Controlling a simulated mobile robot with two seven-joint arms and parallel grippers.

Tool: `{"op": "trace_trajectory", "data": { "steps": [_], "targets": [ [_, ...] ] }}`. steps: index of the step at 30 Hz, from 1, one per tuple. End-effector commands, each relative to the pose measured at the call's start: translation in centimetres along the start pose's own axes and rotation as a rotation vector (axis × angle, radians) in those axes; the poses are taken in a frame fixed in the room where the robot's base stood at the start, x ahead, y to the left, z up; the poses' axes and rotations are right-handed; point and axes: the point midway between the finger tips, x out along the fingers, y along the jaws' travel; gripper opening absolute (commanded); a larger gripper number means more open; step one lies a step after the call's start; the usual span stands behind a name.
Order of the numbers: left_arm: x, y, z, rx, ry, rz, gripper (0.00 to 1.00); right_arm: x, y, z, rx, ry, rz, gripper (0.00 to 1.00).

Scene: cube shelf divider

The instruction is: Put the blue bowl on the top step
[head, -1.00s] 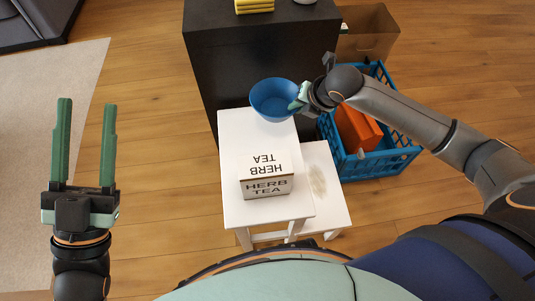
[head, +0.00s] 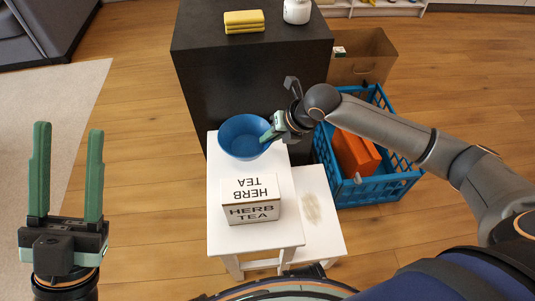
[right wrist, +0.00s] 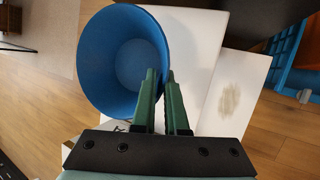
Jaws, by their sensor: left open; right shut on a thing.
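The blue bowl (head: 244,137) is upright at the far end of the white step stool's top step (head: 227,185). In the right wrist view the bowl (right wrist: 125,65) fills the upper left, over the white step. I cannot tell whether its base touches the step. My right gripper (head: 268,135) is shut on the bowl's right rim; in the right wrist view one finger is inside the wall and one outside (right wrist: 160,85). My left gripper (head: 67,150) is open and empty at the left, over the floor.
A herb tea box (head: 251,211) stands on the near part of the top step. The lower step (head: 312,215) has a brownish stain. A black cabinet (head: 250,75) stands behind. A blue crate (head: 350,192) with an orange item is at the right, near a brown box (head: 365,58).

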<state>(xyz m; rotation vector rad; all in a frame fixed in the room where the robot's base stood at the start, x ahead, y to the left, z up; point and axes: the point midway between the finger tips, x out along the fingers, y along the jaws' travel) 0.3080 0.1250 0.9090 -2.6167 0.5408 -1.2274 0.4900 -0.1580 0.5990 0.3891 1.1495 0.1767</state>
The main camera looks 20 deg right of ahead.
Motion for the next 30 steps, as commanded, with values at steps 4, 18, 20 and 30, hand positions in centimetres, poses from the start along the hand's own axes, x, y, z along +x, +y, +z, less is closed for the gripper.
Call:
{"op": "trace_trajectory", "data": {
  "steps": [4, 18, 20, 30],
  "targets": [
    [-0.6, 0.4, 0.6, -0.012, -0.001, 0.0, 0.5, 1.6, -0.7, -0.7, 0.002, 0.0, 0.002, 0.0],
    [-1.3, 0.9, 1.4, -0.037, -0.006, 0.001, 0.5, 4.1, -1.9, -1.6, 0.0, -0.003, 0.001, 0.0],
    [-1.4, 0.9, 1.4, -0.037, -0.006, 0.001, 0.5, 4.2, -1.9, -1.7, 0.001, -0.003, 0.001, 0.0],
    [-1.4, 0.9, 1.4, -0.037, -0.006, 0.001, 0.5, 4.4, -2.0, -1.8, 0.001, -0.002, 0.001, 0.41]
  ]
}}
